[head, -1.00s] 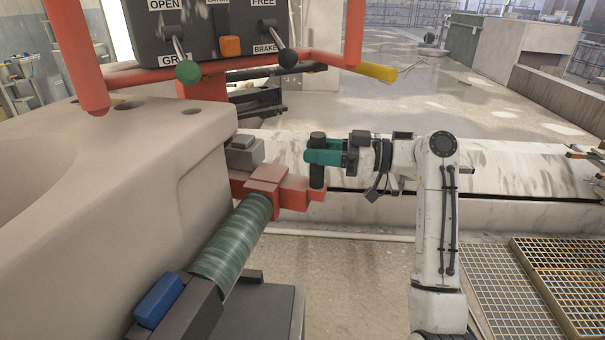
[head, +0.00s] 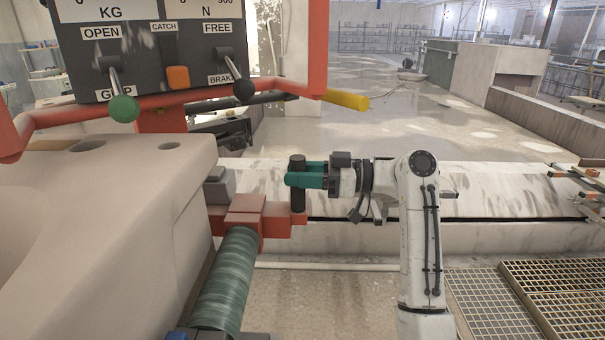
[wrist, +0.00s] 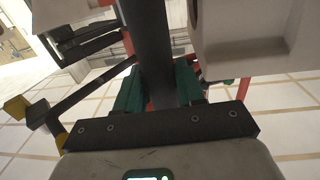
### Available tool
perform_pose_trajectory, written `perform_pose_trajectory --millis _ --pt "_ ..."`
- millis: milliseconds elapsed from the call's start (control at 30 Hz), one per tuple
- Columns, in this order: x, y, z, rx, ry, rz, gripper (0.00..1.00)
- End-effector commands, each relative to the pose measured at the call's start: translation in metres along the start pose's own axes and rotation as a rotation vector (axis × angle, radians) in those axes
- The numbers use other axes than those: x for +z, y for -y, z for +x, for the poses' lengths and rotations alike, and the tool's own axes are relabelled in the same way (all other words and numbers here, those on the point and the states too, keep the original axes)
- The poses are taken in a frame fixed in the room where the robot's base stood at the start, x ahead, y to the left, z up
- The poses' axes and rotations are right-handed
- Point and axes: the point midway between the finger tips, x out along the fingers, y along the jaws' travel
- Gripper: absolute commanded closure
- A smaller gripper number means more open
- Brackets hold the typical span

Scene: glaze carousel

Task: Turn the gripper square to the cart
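My gripper (head: 303,180) has teal fingers and comes in from the right at about the height of the red bracket. It is closed around a dark upright post (head: 298,200) standing at the end of the red bracket (head: 246,215). In the wrist view the post (wrist: 153,60) runs between the two teal fingers (wrist: 157,92), which appear to touch its sides. The post leans slightly in that view. The bracket belongs to what seems to be the cart, with a red tube frame (head: 200,97), a dark panel and a large beige body (head: 120,230).
The panel (head: 140,55) has a green-knobbed lever (head: 123,108), a black-knobbed lever (head: 243,89) and an orange button (head: 178,78). A yellow-ended bar (head: 347,99) sticks out right. A pale ledge (head: 480,190) lies behind my arm. Floor gratings (head: 560,290) are at lower right.

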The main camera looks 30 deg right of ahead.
Motion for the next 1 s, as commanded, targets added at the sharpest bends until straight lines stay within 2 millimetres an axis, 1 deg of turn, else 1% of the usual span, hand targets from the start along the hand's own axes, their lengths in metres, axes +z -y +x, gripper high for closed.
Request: perform_pose_trajectory --millis 33,200,433,533,667,800,1000 --pt "-0.002 0.002 0.009 -0.008 -0.001 0.0 0.58" --pt "-0.001 0.001 0.006 -0.005 -0.001 0.0 0.43" --pt "-0.001 0.001 0.004 -0.003 -0.002 0.0 0.43" --pt "-0.001 0.0 -0.002 -0.001 -0.002 0.0 0.43" --pt "-0.001 -0.001 -0.02 0.001 -0.001 0.0 0.43" --pt "-0.001 -0.001 -0.048 0.001 -0.002 0.0 0.43" --pt "-0.001 0.0 -0.082 -0.002 -0.002 0.0 0.43"
